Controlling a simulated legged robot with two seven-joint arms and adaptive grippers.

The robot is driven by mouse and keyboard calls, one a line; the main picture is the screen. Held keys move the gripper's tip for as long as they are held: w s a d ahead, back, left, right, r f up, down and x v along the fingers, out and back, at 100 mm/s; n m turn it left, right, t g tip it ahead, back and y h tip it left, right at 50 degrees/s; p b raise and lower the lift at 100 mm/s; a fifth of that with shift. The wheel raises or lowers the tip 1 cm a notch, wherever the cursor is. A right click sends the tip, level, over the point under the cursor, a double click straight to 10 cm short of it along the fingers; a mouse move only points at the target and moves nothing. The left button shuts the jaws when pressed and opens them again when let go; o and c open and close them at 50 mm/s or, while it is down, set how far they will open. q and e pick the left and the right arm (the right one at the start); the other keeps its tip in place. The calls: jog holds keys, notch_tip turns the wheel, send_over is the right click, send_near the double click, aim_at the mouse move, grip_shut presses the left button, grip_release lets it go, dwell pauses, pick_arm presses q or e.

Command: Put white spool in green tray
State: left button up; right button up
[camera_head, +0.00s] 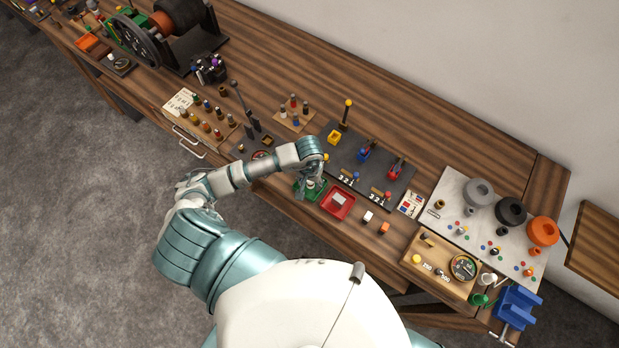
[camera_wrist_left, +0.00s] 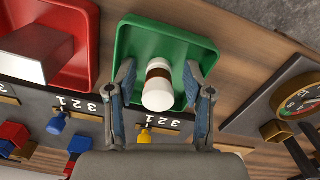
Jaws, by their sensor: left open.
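The white spool (camera_wrist_left: 158,92) has a brown band around its middle and shows in the left wrist view, over the floor of the green tray (camera_wrist_left: 190,45). With the jaws open, it appears to stand in the tray. My left gripper (camera_wrist_left: 159,68) is open, one finger on each side of the spool, with small gaps visible. In the head view, my left gripper (camera_head: 310,188) is low over the green tray (camera_head: 321,190) near the table's front edge and partly hides it. My right gripper is not in view.
A red tray (camera_head: 336,203) holding a pale block stands right beside the green tray. Behind them is a dark panel (camera_head: 345,172) with blue and red levers and a yellow-knobbed post. A round gauge (camera_wrist_left: 298,98) is near the other side. White and orange blocks lie right of the red tray.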

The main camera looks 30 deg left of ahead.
pick_arm(q)
notch_tip(320, 180, up, 11)
jog(key=shift+f+b, duration=0.1)
jog(key=shift+b, duration=0.95)
jog(key=shift+r, duration=0.7)
jog(key=shift+s+f, duration=0.1)
